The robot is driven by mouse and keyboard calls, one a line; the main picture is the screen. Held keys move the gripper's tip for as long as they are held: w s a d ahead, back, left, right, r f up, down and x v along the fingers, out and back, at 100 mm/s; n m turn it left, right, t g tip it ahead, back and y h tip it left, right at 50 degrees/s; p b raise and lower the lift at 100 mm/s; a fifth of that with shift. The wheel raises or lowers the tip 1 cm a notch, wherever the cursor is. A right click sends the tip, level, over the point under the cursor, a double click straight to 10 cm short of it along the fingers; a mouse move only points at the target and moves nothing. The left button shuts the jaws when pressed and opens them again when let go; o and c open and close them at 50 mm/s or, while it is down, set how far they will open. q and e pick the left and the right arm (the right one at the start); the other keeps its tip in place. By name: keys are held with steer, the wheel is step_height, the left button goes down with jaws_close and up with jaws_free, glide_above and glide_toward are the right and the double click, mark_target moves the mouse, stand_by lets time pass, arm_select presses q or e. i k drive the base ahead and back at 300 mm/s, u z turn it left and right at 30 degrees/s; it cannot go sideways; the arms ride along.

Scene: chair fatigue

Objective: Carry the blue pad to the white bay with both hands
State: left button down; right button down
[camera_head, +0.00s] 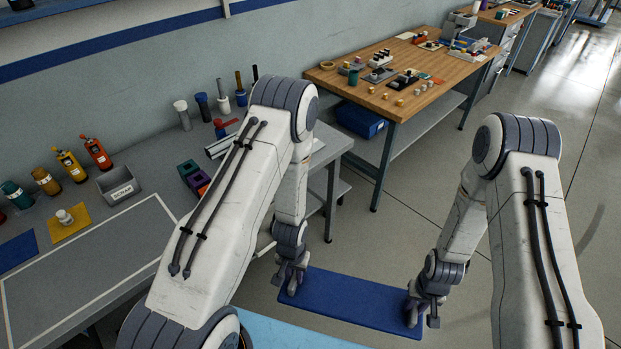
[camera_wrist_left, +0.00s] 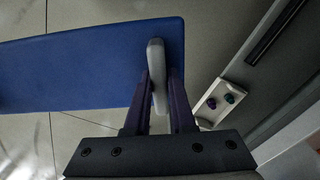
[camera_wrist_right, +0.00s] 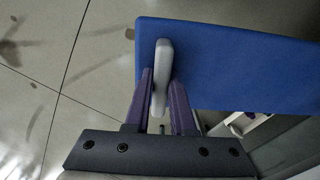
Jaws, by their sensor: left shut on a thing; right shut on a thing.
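The blue pad (camera_head: 350,300) is a flat, long board held in the air over the floor, between my two arms. It has a pale grip at each end. My left gripper (camera_head: 290,281) is shut on the grip at its left end; the pad also shows in the left wrist view (camera_wrist_left: 80,70). My right gripper (camera_head: 418,304) is shut on the grip at its right end, seen closely in the right wrist view (camera_wrist_right: 160,95). A white-outlined rectangle, seemingly the white bay (camera_head: 90,272), lies on the grey bench at left, partly hidden by my left arm.
Bottles, a grey bin (camera_head: 119,186), a yellow mat (camera_head: 70,224) and tools stand on the grey bench (camera_head: 150,168) around the outline. A wooden table (camera_head: 440,99) with small parts stands behind, a blue crate (camera_head: 359,119) below it. Open floor lies at right.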

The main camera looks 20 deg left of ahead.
mark_target(95, 260)
steer(key=u, duration=2)
